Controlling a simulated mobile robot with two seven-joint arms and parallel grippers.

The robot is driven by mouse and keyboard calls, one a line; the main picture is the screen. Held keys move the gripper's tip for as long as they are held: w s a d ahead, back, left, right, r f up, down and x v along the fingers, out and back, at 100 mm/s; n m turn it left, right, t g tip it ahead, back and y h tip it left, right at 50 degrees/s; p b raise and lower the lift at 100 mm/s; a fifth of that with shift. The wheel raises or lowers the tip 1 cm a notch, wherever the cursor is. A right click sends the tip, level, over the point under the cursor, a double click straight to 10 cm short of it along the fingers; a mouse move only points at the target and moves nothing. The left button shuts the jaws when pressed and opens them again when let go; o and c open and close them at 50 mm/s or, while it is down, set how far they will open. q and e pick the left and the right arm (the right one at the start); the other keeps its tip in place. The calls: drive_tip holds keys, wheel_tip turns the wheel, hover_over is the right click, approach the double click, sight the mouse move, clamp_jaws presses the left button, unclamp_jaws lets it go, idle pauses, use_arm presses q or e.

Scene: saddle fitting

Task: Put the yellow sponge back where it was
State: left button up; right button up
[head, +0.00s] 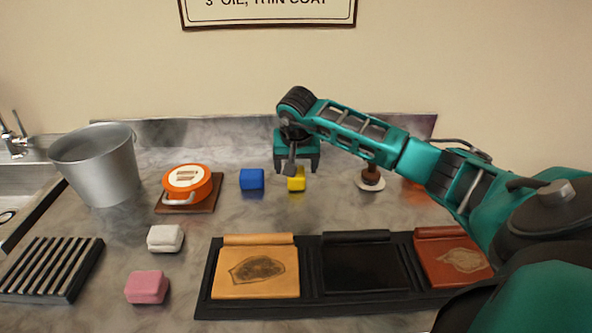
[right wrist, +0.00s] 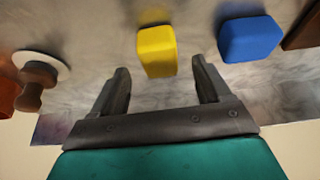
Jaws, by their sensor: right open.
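The yellow sponge (head: 297,180) stands on the marble counter towards the back, right of a blue sponge (head: 251,179). In the right wrist view the yellow sponge (right wrist: 156,51) is just beyond the fingertips, roughly midway between them, with the blue sponge (right wrist: 249,38) to its right. My right gripper (head: 295,169) hangs over the back of the counter and partly hides the yellow sponge. In the right wrist view its two fingers (right wrist: 160,75) are apart with nothing held. My left gripper is out of view.
A white sponge (head: 165,238) and a pink sponge (head: 147,287) lie at front left, near a slatted rack (head: 48,268). A bucket (head: 100,165) and an orange tin (head: 187,184) stand behind. A black tray (head: 312,306) with leather pieces fills the front. A wooden-handled tool (head: 371,180) is right.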

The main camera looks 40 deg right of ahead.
drive_tip(key=v, duration=0.8)
drive_tip(key=shift+r, duration=0.3)
drive_tip(key=shift+s+a, duration=0.1)
drive_tip(key=shift+s, duration=0.05)
